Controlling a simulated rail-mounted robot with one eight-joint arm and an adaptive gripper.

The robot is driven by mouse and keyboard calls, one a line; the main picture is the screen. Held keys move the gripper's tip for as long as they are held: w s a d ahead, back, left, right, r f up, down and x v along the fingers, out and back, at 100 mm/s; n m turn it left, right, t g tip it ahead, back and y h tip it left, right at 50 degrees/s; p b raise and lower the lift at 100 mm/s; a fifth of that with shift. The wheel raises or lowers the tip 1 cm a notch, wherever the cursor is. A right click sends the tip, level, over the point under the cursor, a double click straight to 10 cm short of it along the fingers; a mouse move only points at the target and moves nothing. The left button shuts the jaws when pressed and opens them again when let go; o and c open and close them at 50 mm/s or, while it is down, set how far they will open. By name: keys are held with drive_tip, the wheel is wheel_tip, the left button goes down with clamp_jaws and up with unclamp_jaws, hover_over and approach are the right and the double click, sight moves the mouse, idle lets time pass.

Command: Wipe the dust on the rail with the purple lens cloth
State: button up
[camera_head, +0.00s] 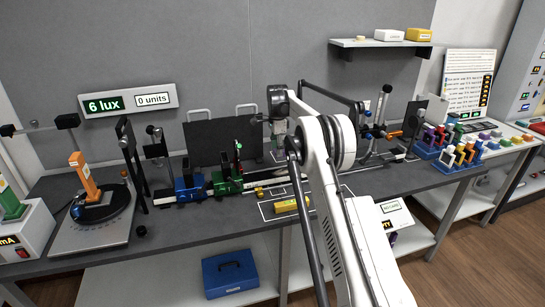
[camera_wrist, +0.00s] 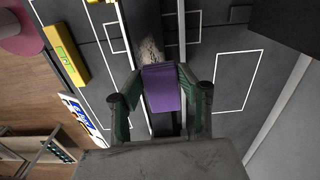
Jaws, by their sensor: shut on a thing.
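The purple lens cloth (camera_wrist: 161,88) is a small folded block between the two fingers of my gripper (camera_wrist: 161,76) in the wrist view. My gripper is shut on it. A pale, speckled dust patch (camera_wrist: 150,52) lies on the rail (camera_wrist: 145,18), just beyond the cloth's far edge. I cannot tell whether the cloth touches the rail. In the head view the rail (camera_head: 345,173) runs along the bench, partly behind my arm.
A yellow box (camera_wrist: 66,54) lies left of the rail in the wrist view, also seen on the bench in the head view (camera_head: 290,205). Blue (camera_head: 186,189) and green (camera_head: 226,182) carriages stand left of my arm. White outlines mark the bench.

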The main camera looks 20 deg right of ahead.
sight(277, 173)
drive_tip(key=shift+w+a+r+m, duration=0.1)
drive_tip(key=shift+w+a+m, duration=0.15)
drive_tip(key=shift+w+m, duration=0.05)
wheel_tip(277, 173, down, 7)
drive_tip(key=b, duration=0.4)
drive_tip(key=shift+s+a+r+b, duration=0.15)
drive_tip(key=shift+s+b, duration=0.4)
drive_tip(key=shift+s, duration=0.75)
drive_tip(key=shift+s+a+f+b, duration=0.1)
drive_tip(key=shift+s+b, duration=0.45)
drive_tip(key=shift+s, duration=0.75)
drive_tip(key=shift+w, duration=0.1)
drive_tip(key=shift+w+d, duration=0.1)
drive_tip(key=shift+w, duration=1.15)
drive_tip(key=shift+f, duration=0.55)
